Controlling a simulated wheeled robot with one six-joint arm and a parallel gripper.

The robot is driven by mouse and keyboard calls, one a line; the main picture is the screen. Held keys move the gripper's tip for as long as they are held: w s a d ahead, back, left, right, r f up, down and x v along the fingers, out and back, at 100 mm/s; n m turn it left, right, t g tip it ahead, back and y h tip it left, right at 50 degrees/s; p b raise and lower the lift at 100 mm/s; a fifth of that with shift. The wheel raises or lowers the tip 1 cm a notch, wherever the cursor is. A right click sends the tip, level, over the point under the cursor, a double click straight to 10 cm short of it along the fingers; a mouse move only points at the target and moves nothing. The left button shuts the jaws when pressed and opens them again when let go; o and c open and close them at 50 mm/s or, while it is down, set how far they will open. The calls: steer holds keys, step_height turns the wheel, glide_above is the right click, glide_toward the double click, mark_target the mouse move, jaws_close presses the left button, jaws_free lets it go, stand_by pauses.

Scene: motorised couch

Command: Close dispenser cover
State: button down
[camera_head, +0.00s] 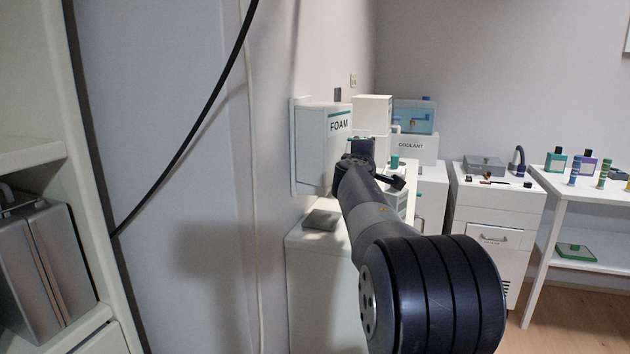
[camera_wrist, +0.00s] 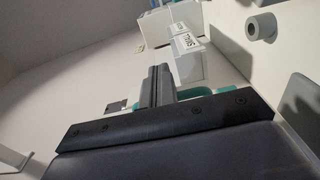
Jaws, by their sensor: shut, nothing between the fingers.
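A white dispenser (camera_head: 322,150) marked FOAM is mounted on the wall left of centre in the head view. Its front carries a teal strip and dark lettering. I cannot tell from here how far its cover stands open. My gripper (camera_head: 362,149) is just right of the dispenser's lower front, and the arm behind it hides part of that area. In the wrist view, the two fingers of my gripper (camera_wrist: 158,84) are together with nothing visible between them. Whether they touch the dispenser cannot be told.
A white cabinet (camera_head: 312,245) with a grey pad (camera_head: 321,220) stands below the dispenser. White boxes and a COOLANT container (camera_head: 417,148) are behind it. A drawer unit (camera_head: 495,220) and a white table (camera_head: 585,187) with bottles stand at right. A black cable hangs at left.

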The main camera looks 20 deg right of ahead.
steer(key=shift+w+a, duration=0.1)
steer(key=shift+w, duration=0.8)
stand_by(1.7)
stand_by(0.4)
